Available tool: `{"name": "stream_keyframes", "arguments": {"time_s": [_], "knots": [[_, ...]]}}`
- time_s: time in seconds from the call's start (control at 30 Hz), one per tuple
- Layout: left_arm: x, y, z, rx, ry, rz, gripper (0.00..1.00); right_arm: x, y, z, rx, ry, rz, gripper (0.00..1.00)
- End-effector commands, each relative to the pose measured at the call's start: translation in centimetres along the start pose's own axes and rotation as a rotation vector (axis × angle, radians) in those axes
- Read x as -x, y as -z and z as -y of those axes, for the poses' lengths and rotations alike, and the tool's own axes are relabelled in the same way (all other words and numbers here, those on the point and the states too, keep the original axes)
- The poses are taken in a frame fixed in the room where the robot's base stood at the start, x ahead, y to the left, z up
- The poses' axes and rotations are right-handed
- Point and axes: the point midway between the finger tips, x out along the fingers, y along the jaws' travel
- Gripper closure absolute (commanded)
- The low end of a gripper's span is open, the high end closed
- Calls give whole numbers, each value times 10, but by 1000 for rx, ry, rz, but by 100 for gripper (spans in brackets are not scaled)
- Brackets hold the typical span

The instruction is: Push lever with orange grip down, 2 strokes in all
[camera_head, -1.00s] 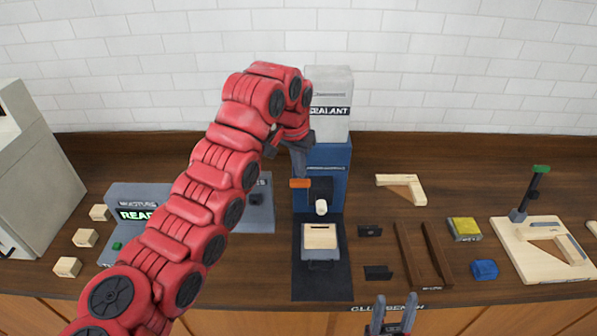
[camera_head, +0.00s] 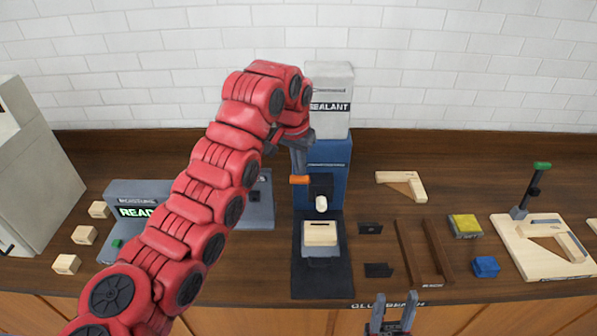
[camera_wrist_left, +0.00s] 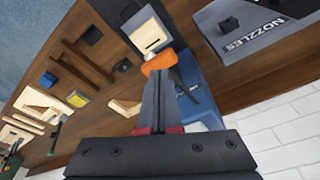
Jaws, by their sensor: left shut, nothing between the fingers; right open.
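The lever's orange grip (camera_head: 299,180) shows in front of the blue sealant dispenser (camera_head: 327,165). It also shows in the left wrist view (camera_wrist_left: 158,62), right at the tips of my left fingers. My left gripper (camera_head: 300,171) is shut and empty, its tips touching or just above the grip; I cannot tell which. A pale block with a dark slot (camera_head: 320,232) sits under the white nozzle (camera_head: 321,204), on the dispenser's dark base. My right gripper (camera_head: 392,312) is open and empty at the bottom edge of the head view.
A grey moisture unit reading READY (camera_head: 142,208) stands left, partly behind my left arm. Several small wooden blocks (camera_head: 84,235) lie further left. A wooden jig with a green-topped lever (camera_head: 540,167) stands right. Brown rails (camera_head: 437,250) and a blue block (camera_head: 485,266) lie between.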

Motion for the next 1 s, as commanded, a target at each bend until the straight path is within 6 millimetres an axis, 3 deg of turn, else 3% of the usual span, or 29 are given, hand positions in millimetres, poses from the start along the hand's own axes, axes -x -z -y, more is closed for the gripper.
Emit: {"name": "stream_keyframes", "arguments": {"time_s": [1.0], "knots": [[-53, -11, 0, 0, 0, 0, 100, 46, -8, 2, 0, 0, 0, 50]]}}
